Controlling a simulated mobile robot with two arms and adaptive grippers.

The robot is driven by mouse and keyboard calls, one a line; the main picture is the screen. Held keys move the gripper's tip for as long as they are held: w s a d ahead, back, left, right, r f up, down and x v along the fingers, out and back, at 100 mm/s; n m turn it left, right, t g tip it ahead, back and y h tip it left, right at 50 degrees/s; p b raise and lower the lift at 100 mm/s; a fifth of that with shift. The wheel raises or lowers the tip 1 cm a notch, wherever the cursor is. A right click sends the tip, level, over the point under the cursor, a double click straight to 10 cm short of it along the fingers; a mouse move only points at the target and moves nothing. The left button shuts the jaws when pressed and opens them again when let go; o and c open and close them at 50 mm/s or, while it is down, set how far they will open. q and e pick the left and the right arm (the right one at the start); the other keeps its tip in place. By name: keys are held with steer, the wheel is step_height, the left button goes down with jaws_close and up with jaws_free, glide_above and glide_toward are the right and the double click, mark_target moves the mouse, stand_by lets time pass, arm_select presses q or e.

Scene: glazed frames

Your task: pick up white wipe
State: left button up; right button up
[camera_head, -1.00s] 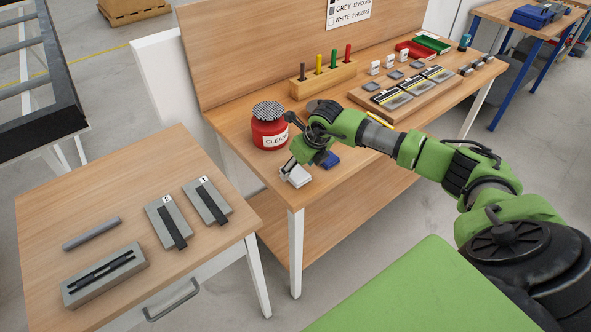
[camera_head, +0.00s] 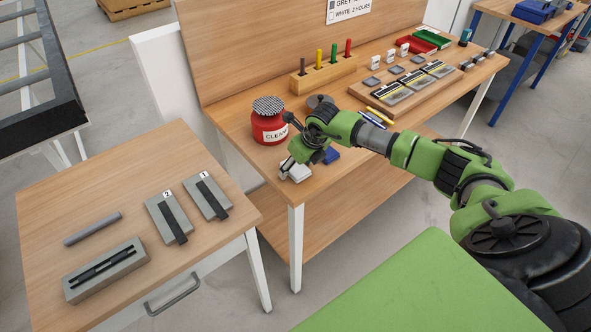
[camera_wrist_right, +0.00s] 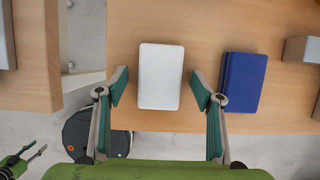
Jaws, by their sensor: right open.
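The white wipe (camera_head: 296,172) is a flat pale block lying on the wooden bench near its front left corner. In the right wrist view the white wipe (camera_wrist_right: 161,76) lies flat, with its lower part between the fingertips. My right gripper (camera_wrist_right: 160,88) is open, one finger on each side of the wipe with a gap on both sides. In the head view my right gripper (camera_head: 290,163) is at the wipe and partly covers it. The blue wipe (camera_wrist_right: 243,82) lies to its right, close to the right finger.
A red cleaner jar (camera_head: 270,128) stands behind the wipe. A wooden rack with coloured pegs (camera_head: 323,74) and a board of parts (camera_head: 412,90) lie further along the bench. A separate table (camera_head: 100,215) with grey blocks stands at left. The bench's front edge is close.

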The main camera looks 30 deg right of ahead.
stand_by(0.3)
steer(key=c, duration=1)
steer(key=shift+r+p, duration=0.25)
steer(key=shift+p, duration=0.15)
steer(key=shift+w+r+b, duration=0.1)
steer(key=shift+r+b, duration=0.65)
steer(key=shift+b, duration=0.45)
steer(key=shift+s+a+r+b, duration=0.35)
steer(key=shift+a+r+b, duration=0.65)
steer(key=shift+a+r, duration=1.1)
steer(key=shift+s+a+r+b, duration=0.3)
steer(key=shift+a+r+b, duration=0.75)
steer(key=shift+a+r, duration=1.1)
steer(key=shift+s+a+r+b, duration=0.35)
steer(key=shift+a+r+b, duration=0.9)
steer(key=shift+a, duration=1.45)
